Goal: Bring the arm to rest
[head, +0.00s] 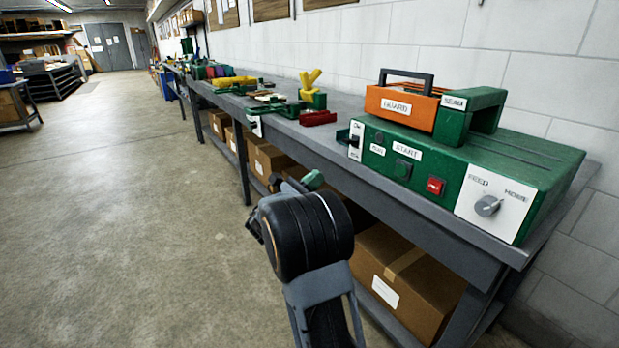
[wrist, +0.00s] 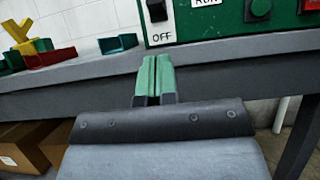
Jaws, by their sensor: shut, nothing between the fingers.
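My gripper (wrist: 155,78) shows in the wrist view with its two green fingers together and nothing between them. It points at the front edge of the grey workbench (wrist: 55,82), below the switch marked OFF (wrist: 157,14). In the head view my arm rises from the bottom middle. Its dark joint hides most of my gripper, and only a green fingertip (head: 313,180) shows, in front of the bench. The green machine (head: 500,165) stands on the near end of the bench, with an orange guard (head: 402,106), a red button (head: 435,186) and a feed/home knob (head: 487,205).
Cardboard boxes (head: 408,278) sit on the shelf under the bench. A red tray (head: 318,118), a yellow piece (head: 310,80) and green fixtures lie farther along the top. A white block wall (head: 440,30) stands behind. The concrete floor (head: 110,200) at left is open.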

